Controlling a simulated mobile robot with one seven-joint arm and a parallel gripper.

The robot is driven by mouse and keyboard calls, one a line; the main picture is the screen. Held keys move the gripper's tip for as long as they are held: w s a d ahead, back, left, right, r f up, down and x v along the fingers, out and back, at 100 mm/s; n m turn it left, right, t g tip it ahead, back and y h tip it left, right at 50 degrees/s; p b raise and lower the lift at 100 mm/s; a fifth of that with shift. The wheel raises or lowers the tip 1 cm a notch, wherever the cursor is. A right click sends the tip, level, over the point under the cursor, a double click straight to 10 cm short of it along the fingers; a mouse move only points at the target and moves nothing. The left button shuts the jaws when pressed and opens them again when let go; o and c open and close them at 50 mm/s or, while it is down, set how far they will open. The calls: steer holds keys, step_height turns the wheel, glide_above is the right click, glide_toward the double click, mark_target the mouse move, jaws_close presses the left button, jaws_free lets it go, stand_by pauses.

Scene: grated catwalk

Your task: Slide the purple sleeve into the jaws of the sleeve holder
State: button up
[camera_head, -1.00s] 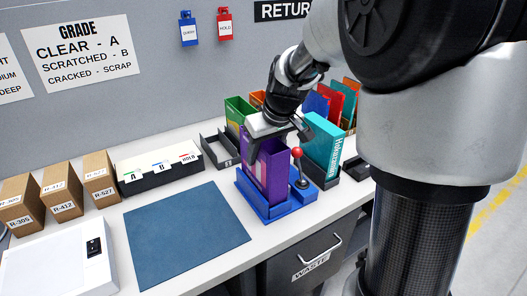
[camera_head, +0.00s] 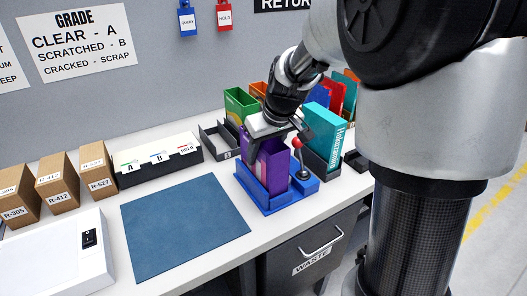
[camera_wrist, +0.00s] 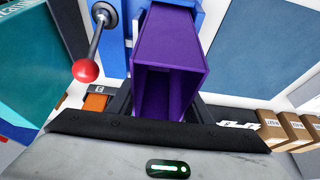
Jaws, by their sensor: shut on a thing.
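The purple sleeve (camera_head: 273,168) stands upright in the blue sleeve holder (camera_head: 268,204), its lower part hidden behind the holder's walls. My gripper (camera_head: 270,139) is above it and shut on its upper part. In the wrist view the sleeve (camera_wrist: 168,48) shows its open, hollow end towards the camera. The dark fingers of my gripper (camera_wrist: 158,104) are at its near end, partly hidden by the sleeve. A lever with a red knob (camera_head: 297,142) rises from the holder's right side. I cannot tell whether the sleeve touches the holder's floor.
A teal box sleeve (camera_head: 324,138) stands close to the right of the holder. Behind are an empty dark tray (camera_head: 217,147) and a green bin (camera_head: 239,104). A blue mat (camera_head: 184,226) lies clear to the left. A waste drawer (camera_head: 315,250) is below the front edge.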

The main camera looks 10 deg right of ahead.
steer(key=o, duration=1.8)
steer(key=shift+r, duration=0.1)
steer(key=shift+r+p, duration=2.85)
steer(key=shift+r, duration=1.05)
steer(key=shift+r, duration=0.15)
steer(key=s+r+m+p, duration=0.1)
steer(key=s+r+p, duration=0.3)
steer(key=s+r, duration=0.2)
steer(key=s+r+m+t+h+p, duration=0.1)
steer(key=s+r+p, duration=0.2)
steer(key=s+r, duration=0.3)
steer(key=s+r+m+p, duration=0.1)
steer(key=s+r+p, duration=0.3)
steer(key=s, duration=0.9)
steer(key=shift+r+m+p, duration=0.3)
steer(key=shift+r, duration=0.65)
